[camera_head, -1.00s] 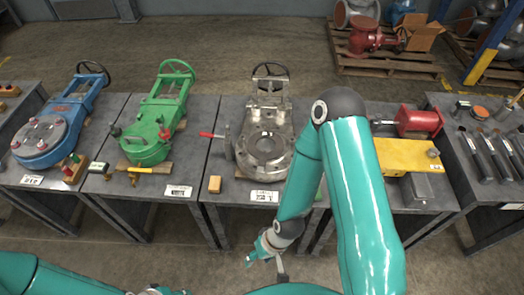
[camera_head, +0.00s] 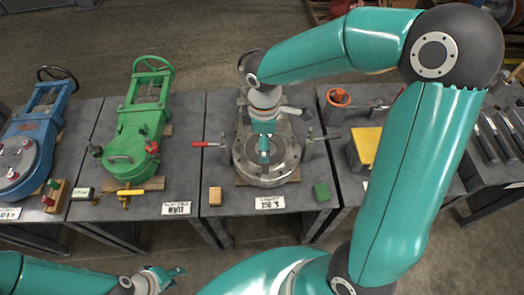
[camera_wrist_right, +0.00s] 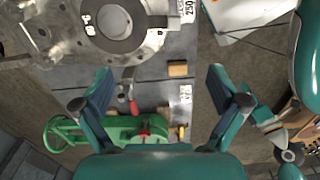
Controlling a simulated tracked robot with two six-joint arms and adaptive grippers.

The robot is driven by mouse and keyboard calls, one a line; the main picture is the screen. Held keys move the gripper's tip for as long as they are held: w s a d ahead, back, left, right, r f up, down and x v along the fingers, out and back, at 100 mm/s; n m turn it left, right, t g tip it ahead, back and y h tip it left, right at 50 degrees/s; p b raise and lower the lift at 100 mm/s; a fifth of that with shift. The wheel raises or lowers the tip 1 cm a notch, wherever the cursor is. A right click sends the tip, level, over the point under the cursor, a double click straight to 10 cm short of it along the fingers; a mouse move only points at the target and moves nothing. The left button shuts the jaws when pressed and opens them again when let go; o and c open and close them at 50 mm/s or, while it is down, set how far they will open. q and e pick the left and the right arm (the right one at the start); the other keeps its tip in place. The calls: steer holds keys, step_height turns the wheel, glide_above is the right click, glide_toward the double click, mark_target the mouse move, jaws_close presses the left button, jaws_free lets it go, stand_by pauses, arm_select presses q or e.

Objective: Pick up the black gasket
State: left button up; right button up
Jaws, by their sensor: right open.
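The silver valve (camera_head: 283,168) stands on the middle table, with its round flange facing up. In the right wrist view a dark grey ring (camera_wrist_right: 92,36) lies around the bore of this flange; I cannot tell for sure that it is the black gasket. My right gripper (camera_head: 264,150) points down over the flange and hides part of it. In the right wrist view this gripper (camera_wrist_right: 160,88) is open, with nothing between its fingers. My left gripper (camera_head: 174,277) is low at the left in the head view, apart from the tables, open and empty.
A green valve (camera_head: 135,140) and a blue valve (camera_head: 28,150) stand on tables to the left. A red-handled tool (camera_head: 205,144) lies beside the flange. A yellow part (camera_head: 364,146) is at the right.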

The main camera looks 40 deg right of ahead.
glide_above(267, 173)
steer(key=f, duration=0.4)
steer(key=f+b, duration=0.1)
steer(key=f, duration=0.3)
steer(key=shift+w+f, duration=0.2)
steer(key=shift+f, duration=0.1)
steer(key=shift+s+f, duration=0.1)
steer(key=shift+f, duration=3.05)
steer(key=shift+s+b, duration=0.1)
steer(key=shift+b, duration=0.2)
jaws_close()
